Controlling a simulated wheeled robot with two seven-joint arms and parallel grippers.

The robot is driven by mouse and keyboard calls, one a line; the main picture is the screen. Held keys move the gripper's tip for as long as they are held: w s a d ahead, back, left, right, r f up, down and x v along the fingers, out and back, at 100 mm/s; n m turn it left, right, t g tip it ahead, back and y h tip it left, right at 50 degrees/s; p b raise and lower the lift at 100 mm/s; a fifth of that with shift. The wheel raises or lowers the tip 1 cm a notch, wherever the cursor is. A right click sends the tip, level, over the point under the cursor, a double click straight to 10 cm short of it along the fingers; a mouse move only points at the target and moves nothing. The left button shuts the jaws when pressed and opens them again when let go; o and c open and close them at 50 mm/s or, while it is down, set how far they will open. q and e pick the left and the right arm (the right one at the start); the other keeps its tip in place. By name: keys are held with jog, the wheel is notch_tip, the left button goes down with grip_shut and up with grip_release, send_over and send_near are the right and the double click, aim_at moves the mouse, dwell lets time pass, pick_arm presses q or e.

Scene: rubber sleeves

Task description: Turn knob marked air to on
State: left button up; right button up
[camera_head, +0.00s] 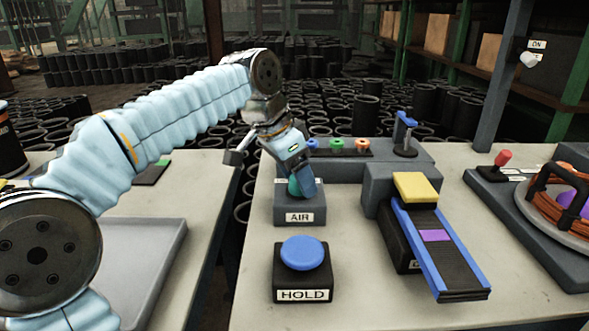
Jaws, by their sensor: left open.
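The box marked AIR (299,216) stands on the right-hand table, behind the HOLD button. Its teal knob (294,187) shows only in part on top of the box. My left gripper (303,190) reaches down over the knob from above and covers most of it. Its jaws are open, with one blue finger beside the knob's right side. I cannot tell whether the fingers touch the knob, or which way the knob points. My right gripper is not in view.
The HOLD box with a blue button (302,253) stands in front. A conveyor with blue rails (437,250) and a yellow block (416,187) lies to the right. A panel with small coloured buttons (337,144) is behind. A gap separates the two tables.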

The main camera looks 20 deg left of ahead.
pick_arm(q)
jog(key=v, duration=1.3)
jog(key=shift+s+r, duration=0.2)
jog(key=shift+r, duration=0.15)
